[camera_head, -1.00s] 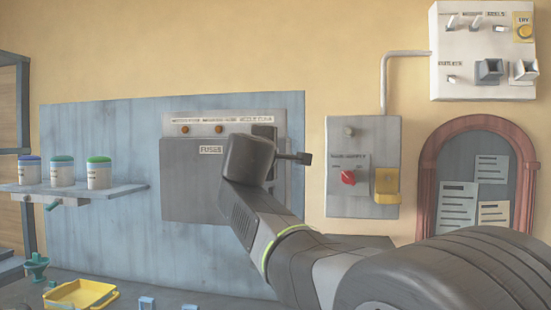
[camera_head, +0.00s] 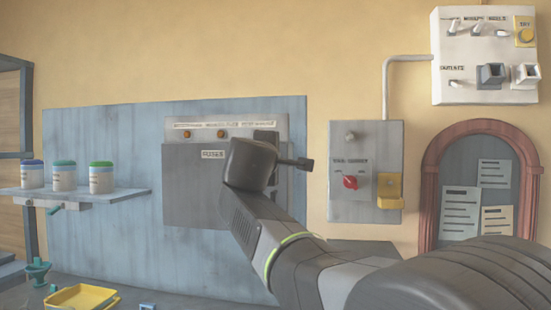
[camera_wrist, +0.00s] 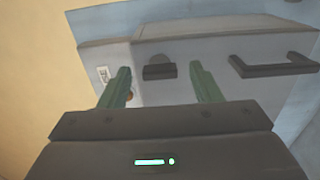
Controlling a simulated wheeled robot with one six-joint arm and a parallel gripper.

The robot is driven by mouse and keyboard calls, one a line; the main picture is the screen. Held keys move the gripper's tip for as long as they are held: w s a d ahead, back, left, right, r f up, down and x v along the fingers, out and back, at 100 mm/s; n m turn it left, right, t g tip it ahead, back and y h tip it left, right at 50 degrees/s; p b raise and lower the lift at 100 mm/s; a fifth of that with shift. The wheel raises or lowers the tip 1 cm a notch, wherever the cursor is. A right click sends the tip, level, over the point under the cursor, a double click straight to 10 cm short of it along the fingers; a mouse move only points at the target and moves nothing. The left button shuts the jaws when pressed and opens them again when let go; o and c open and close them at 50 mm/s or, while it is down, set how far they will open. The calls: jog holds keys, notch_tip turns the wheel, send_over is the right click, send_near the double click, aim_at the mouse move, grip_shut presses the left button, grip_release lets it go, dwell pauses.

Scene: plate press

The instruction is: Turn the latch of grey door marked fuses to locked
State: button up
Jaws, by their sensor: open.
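The grey door marked fuses (camera_head: 190,195) is closed flat on a box on the blue-grey board in the head view. My arm's end covers its right side, where the latch is hidden. In the wrist view, a dark latch knob (camera_wrist: 158,72) sits at the door's edge. My gripper (camera_wrist: 160,69) is open, with one green finger on each side of the knob and gaps visible. I cannot tell how far the fingertips are from the panel. A dark bar handle (camera_wrist: 272,66) shows to the right on the door (camera_wrist: 215,47).
A grey box with a red knob (camera_head: 350,182) and yellow bracket is right of the board. A white switch panel (camera_head: 483,85) hangs above right. A shelf (camera_head: 120,196) with three jars is on the left. A yellow tray (camera_head: 82,297) is below.

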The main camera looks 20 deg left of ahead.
jog(key=v, duration=1.3)
